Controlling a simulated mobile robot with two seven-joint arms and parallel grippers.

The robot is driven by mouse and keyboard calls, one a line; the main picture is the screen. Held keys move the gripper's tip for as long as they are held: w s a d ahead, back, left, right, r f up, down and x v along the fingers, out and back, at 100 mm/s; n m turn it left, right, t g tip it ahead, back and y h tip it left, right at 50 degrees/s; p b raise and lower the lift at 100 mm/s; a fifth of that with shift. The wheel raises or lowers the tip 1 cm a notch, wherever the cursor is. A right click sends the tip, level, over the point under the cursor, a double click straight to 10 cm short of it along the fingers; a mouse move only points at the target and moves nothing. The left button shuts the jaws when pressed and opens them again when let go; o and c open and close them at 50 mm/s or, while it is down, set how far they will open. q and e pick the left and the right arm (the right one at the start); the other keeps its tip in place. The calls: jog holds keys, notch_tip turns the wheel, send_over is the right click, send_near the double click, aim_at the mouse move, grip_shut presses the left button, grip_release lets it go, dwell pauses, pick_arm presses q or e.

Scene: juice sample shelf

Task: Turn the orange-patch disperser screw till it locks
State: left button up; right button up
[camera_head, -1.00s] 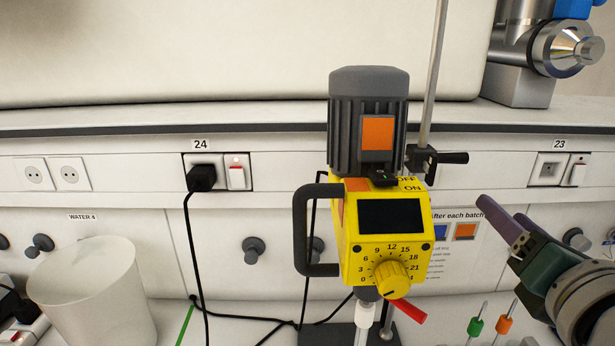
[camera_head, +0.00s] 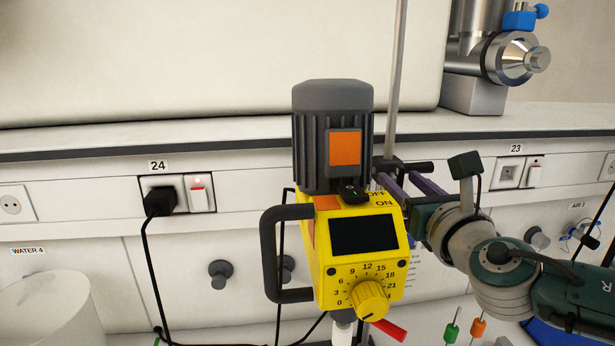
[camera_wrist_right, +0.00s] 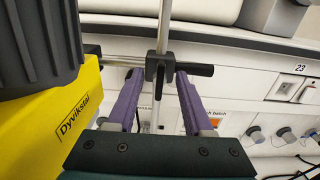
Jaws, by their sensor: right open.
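The yellow disperser (camera_head: 318,250) has a grey motor with an orange patch (camera_head: 345,147). A steel rod rises behind it. A dark clamp (camera_wrist_right: 158,68) joins the rod and the disperser's horizontal bar. The clamp's black screw handle (camera_wrist_right: 195,69) points right; it also shows in the head view (camera_head: 419,166). My right gripper (camera_head: 398,177) is open just right of the disperser. In the right wrist view its purple fingers (camera_wrist_right: 158,80) lie either side of the clamp and rod, their tips near the clamp and handle. Contact cannot be told. My left gripper is out of view.
A steel pipe fitting with a blue valve (camera_head: 518,20) is at upper right. A white container (camera_head: 45,310) stands lower left. A black power cable (camera_head: 148,260) hangs from socket 24. Green (camera_head: 451,333) and orange (camera_head: 478,328) handles stand at lower right.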

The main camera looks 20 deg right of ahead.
jog(key=shift+c, duration=0.2)
grip_shut()
dwell(0.5)
